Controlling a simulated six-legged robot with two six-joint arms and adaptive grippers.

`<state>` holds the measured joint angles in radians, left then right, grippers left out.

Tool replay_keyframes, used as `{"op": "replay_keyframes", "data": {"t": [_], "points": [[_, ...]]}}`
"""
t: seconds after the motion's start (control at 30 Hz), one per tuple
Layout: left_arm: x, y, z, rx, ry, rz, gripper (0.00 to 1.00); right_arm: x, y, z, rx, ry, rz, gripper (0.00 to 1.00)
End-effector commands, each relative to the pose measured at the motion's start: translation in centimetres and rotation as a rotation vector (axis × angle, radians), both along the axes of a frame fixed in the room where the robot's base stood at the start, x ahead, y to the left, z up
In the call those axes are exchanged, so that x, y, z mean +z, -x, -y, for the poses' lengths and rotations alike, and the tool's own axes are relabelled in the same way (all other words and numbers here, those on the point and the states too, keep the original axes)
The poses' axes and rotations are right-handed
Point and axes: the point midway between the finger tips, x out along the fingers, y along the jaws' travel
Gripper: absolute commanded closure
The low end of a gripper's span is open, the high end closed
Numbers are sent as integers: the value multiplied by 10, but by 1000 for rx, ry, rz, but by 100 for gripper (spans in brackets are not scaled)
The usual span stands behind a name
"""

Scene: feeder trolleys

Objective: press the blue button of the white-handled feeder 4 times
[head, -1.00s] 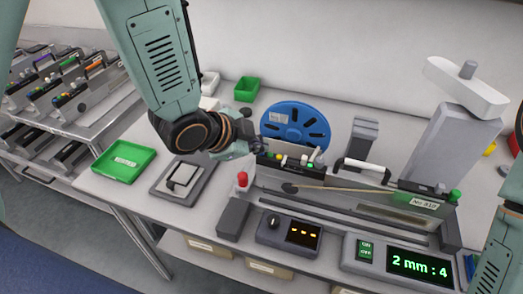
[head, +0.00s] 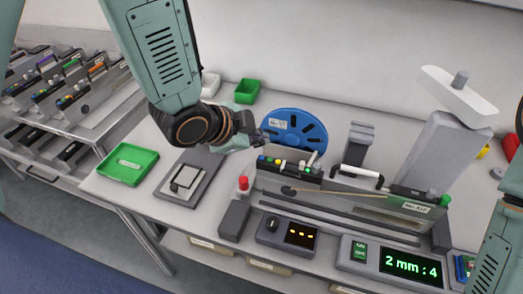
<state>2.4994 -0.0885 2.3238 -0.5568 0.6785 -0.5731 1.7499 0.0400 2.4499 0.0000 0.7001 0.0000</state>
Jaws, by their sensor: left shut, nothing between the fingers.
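The white-handled feeder (head: 330,193) lies on the bench, its white handle (head: 362,172) toward its right part. A row of small coloured buttons sits on its left end; a yellow button (head: 276,161) and a lit green light (head: 307,170) show. My left gripper (head: 260,138) is shut and empty, just above and behind that left end, with a small gap to the buttons. My right arm shows at the lower right edge; its gripper is out of view.
A blue reel (head: 296,127) stands close behind the buttons. A red-topped post (head: 242,184) stands left of the feeder. In front are a dark control box (head: 287,233) and a display (head: 410,265) reading "2 mm : 4". A green tray (head: 127,164) is at left.

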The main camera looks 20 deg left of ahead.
Motion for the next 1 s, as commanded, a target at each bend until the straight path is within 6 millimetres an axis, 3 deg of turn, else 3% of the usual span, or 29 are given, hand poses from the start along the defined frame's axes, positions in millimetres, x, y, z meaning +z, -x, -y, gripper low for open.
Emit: {"op": "replay_keyframes", "data": {"t": [0.3, 1.0], "points": [[29, 0, 0, 0, 0, 0, 100, 28, 0, 0, 0, 0, 0, 60], [27, 0, 0, 0, 0, 0, 100, 26, 0, 0, 0, 0, 0, 60]]}}
